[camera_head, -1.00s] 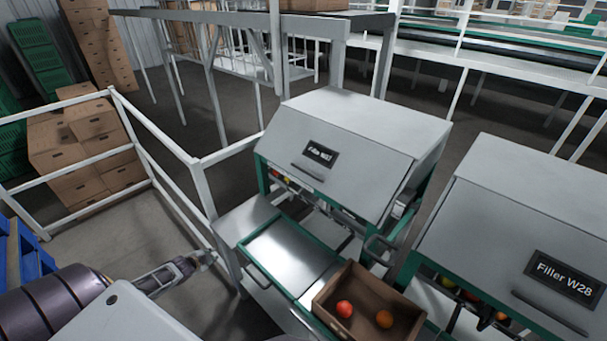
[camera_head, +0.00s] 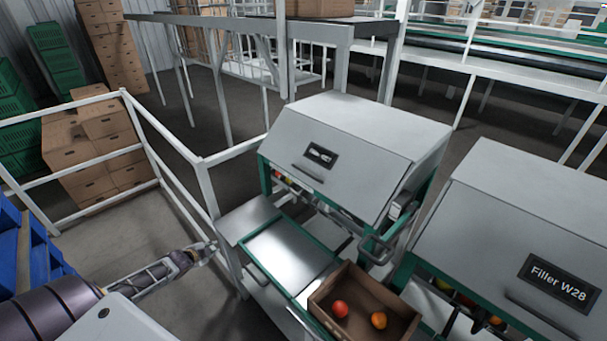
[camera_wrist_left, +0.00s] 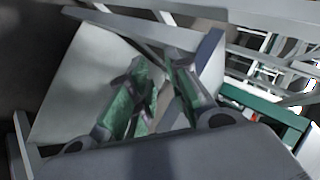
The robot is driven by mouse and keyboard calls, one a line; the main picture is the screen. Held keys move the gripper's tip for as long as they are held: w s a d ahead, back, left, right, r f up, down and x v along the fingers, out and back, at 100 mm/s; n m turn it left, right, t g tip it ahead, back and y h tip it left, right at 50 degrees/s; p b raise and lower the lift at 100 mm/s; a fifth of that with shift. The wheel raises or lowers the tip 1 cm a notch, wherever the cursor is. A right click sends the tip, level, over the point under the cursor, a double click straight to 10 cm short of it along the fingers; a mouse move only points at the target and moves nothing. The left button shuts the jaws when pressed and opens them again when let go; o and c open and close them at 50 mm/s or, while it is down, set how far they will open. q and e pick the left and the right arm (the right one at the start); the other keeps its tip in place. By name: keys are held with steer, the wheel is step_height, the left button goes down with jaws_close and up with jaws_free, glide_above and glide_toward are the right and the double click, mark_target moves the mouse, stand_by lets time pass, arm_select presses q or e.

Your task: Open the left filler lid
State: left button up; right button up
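The left filler lid (camera_head: 345,145) is a grey sloped cover on the filler at the middle. It is down, with a bar handle (camera_head: 308,173) and a dark label that is hard to read. My left gripper (camera_head: 207,251) is in front and to the left of this filler, near the white railing post, apart from the lid and its handle. In the left wrist view its two fingers (camera_wrist_left: 158,62) stand apart with nothing clearly held between them. My right gripper is not in view.
A second filler (camera_head: 530,225), labelled Filler W28, stands at the right with its lid down. A brown carton (camera_head: 365,295) with two tomatoes sits below the left filler, beside a metal tray (camera_head: 290,250). White railing (camera_head: 170,130) runs at the left. Stacked cartons (camera_head: 95,150) stand behind it.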

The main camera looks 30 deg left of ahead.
arm_select(q)
steer(key=r, duration=0.2)
steer(key=m+t+h, duration=0.5)
steer(key=m+h, duration=0.3)
steer(key=m, duration=0.4)
glide_toward(305, 172)
steer(key=s+a, duration=0.2)
steer(key=s, duration=0.1)
steer(key=shift+d+r, duration=0.1)
steer(key=shift+d, duration=0.15)
steer(key=shift+w, duration=0.3)
steer(key=shift+x, duration=6.6)
